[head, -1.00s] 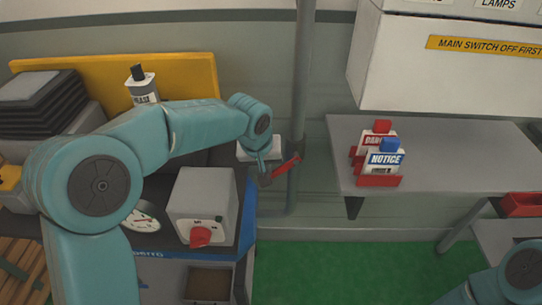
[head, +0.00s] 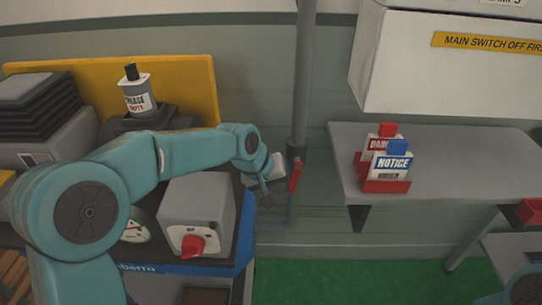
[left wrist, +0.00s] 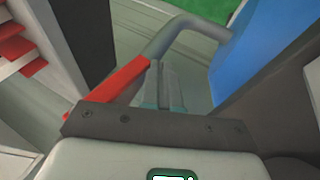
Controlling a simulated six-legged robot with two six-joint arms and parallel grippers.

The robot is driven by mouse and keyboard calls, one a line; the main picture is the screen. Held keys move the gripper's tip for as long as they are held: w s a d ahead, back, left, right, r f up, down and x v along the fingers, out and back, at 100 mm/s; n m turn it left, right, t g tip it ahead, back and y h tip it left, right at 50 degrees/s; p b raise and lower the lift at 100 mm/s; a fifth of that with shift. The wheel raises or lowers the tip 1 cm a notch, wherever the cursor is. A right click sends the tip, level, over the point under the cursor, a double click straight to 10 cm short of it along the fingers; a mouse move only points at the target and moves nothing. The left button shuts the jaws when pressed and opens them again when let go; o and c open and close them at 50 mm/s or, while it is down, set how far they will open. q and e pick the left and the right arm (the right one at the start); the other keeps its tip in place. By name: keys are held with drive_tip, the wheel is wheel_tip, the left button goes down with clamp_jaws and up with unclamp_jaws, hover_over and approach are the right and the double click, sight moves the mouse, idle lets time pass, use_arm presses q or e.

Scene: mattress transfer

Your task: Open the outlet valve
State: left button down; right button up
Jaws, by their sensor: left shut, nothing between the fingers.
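The red lever (head: 295,175) is on the vertical grey pipe (head: 301,75) behind the bench, and I take it as the outlet valve's handle. It now stands nearly upright, roughly along the pipe. My left gripper (head: 268,198) is shut and empty, just left of and below the lever. In the left wrist view the shut fingers (left wrist: 163,82) lie just right of the red lever (left wrist: 118,88); I cannot tell if they touch it. My right gripper is out of view; only a bit of my right arm shows at lower right.
A grey box with a red knob (head: 191,246) and a gauge (head: 134,231) are on the bench near my left arm. A grey shelf (head: 450,165) holding sign tags (head: 392,168) juts out right of the pipe, below a white cabinet (head: 430,75). Green floor (head: 330,280) is open below.

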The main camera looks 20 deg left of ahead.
use_arm(q)
drive_tip(key=shift+d+f, duration=0.1)
drive_tip(key=shift+d, duration=0.05)
idle(0.6)
drive_tip(key=p+v, duration=0.1)
drive_tip(key=v, duration=1.5)
drive_tip(key=shift+p, duration=0.3)
drive_tip(key=shift+s, duration=0.1)
